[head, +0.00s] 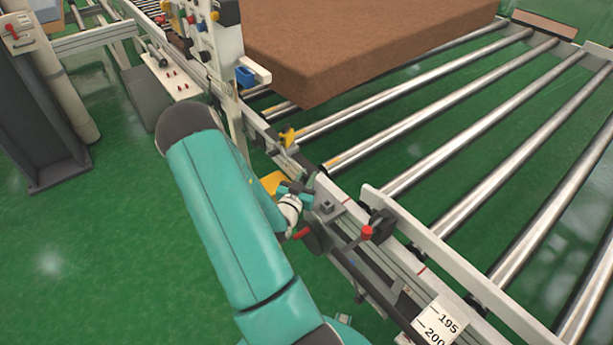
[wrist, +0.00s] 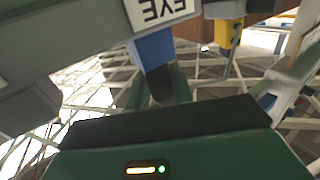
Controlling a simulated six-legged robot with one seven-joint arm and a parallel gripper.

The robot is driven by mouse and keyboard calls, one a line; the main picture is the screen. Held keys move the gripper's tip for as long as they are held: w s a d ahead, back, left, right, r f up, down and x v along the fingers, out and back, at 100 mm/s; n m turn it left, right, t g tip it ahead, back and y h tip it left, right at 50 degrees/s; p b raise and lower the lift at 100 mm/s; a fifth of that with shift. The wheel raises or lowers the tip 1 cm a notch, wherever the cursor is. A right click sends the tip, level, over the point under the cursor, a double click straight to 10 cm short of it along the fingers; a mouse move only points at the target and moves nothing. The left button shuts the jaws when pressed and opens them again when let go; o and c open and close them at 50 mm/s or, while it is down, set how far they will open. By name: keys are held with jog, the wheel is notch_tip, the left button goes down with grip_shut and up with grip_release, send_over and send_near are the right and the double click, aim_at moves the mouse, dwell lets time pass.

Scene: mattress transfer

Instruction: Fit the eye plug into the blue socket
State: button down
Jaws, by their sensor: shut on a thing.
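In the wrist view, my gripper (wrist: 159,95) has its green fingers closed on either side of a dark plug (wrist: 160,85). A blue socket (wrist: 153,48) is directly above the plug in the picture, under a white label reading EYE (wrist: 160,8), seen upside down. The plug's upper end meets or overlaps the blue part; whether it is inside cannot be told. In the head view, my gripper (head: 303,190) is at the conveyor's side rail, and the plug and this socket cannot be made out there.
The roller conveyor (head: 440,150) spreads to the right, with a brown mattress (head: 350,40) at the back. A white control panel (head: 222,60) has a small blue part (head: 246,77). A red-knobbed clamp (head: 367,233) is right of my gripper. Green floor (head: 90,250) is clear at left.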

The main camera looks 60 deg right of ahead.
jog(key=shift+f, duration=0.1)
jog(key=c, duration=1.1)
grip_release()
jog(key=shift+c, duration=0.2)
jog(key=a, duration=1.4)
jog(key=shift+s, duration=0.35)
jog(key=shift+d, duration=0.1)
